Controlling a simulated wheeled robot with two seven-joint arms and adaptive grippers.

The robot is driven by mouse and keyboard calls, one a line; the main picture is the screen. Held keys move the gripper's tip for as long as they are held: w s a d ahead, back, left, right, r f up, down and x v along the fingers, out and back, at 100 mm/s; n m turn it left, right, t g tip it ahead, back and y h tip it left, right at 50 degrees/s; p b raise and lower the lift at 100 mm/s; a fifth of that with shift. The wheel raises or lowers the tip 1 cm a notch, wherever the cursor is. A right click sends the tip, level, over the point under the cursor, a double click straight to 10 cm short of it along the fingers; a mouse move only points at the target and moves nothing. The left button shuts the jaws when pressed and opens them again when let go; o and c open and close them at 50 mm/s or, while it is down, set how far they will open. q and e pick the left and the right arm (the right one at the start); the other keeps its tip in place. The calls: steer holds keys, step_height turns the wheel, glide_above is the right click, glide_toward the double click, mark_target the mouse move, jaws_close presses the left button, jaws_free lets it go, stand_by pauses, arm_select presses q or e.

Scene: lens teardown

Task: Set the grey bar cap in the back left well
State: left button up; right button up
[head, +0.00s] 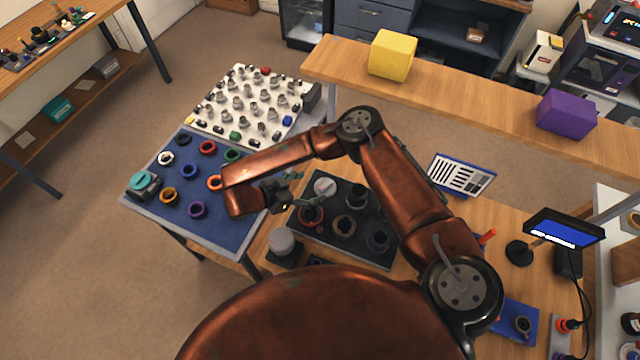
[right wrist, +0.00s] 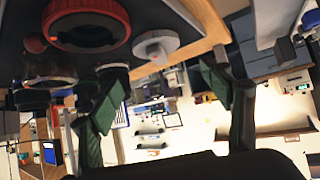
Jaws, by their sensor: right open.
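The dark tray (head: 375,207) with several round wells lies on the wooden bench. The grey bar cap (head: 325,186), a pale disc with a raised bar, sits at the tray's back left well. It also shows in the right wrist view (right wrist: 155,45), near the tray's corner; I cannot tell how fully it is seated. A red ring part (head: 311,215) is in front of it and looms large in the right wrist view (right wrist: 87,24). My right gripper (head: 290,190) is open and empty, just left of the cap and apart from it. My left gripper is not in view.
A blue mat (head: 225,228) with several coloured rings lies to the left, before a white board (head: 225,125) of small parts. A pale round knob (head: 282,241) on a dark base stands front left of the tray. A raised wooden shelf (head: 460,96) runs behind.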

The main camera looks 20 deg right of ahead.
steer(key=v, duration=0.4)
steer(key=shift+d, duration=0.1)
stand_by(1.1)
